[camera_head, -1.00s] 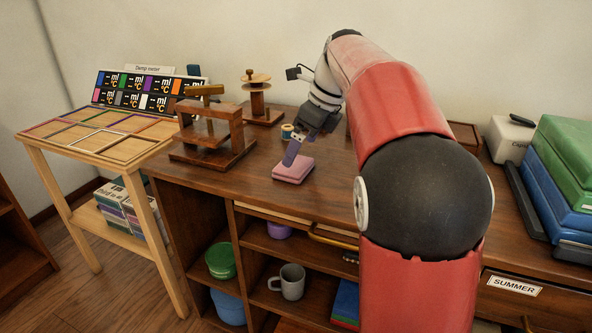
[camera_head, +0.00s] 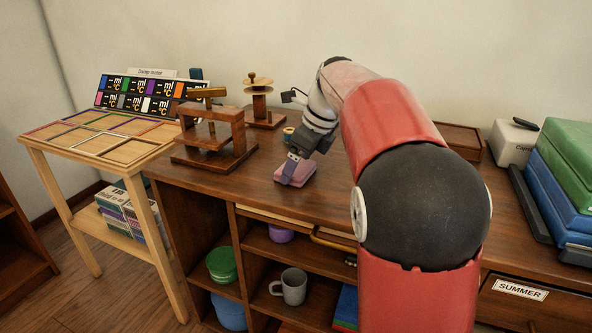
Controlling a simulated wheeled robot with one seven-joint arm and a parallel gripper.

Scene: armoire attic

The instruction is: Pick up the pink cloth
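The pink cloth (camera_head: 308,174) is a small folded pad lying on the brown desk top, left of my red arm. My gripper (camera_head: 286,180) points down at the cloth. Its purple-grey finger is against or just over the cloth's left part and covers some of it. Only one finger shows clearly, so the gap between the fingers is hidden. I cannot tell whether the cloth is gripped or lifted.
A wooden press (camera_head: 212,140) and a round wooden stand (camera_head: 259,100) are left of and behind the cloth. A small spool (camera_head: 288,133) is behind my gripper. Blue and green cases (camera_head: 570,190) are at right. Shelves below hold a grey mug (camera_head: 290,287).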

